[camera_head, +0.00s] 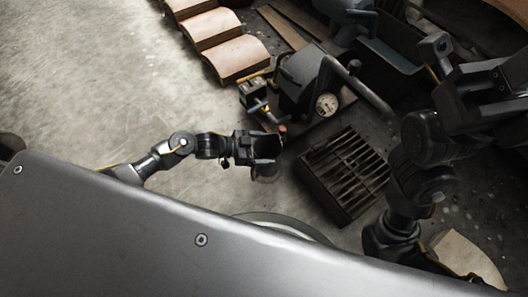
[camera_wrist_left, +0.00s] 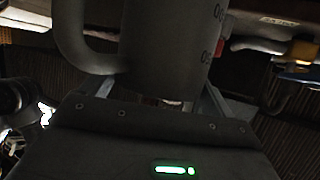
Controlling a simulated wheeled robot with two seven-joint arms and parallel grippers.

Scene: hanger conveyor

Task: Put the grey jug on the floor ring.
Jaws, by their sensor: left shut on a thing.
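The grey jug (camera_wrist_left: 170,50) fills the top middle of the left wrist view, with its curved handle to the left and dark markings on its right side. My left gripper (camera_head: 270,147) is shut on it. In the head view the jug is mostly hidden by the gripper, and only a dim part (camera_head: 267,174) shows below it. The floor ring appears as a pale curved band (camera_head: 285,223) on the floor, nearer to me than the gripper. My own grey body covers its near part. My right arm stands at the right, and its fingertips cannot be made out.
A dark slatted crate (camera_head: 345,178) stands close to the right of my left gripper. Dark machinery with a round gauge (camera_head: 326,105) lies beyond it. Several curved tan tiles (camera_head: 238,58) lie at the back. The concrete floor at left is clear.

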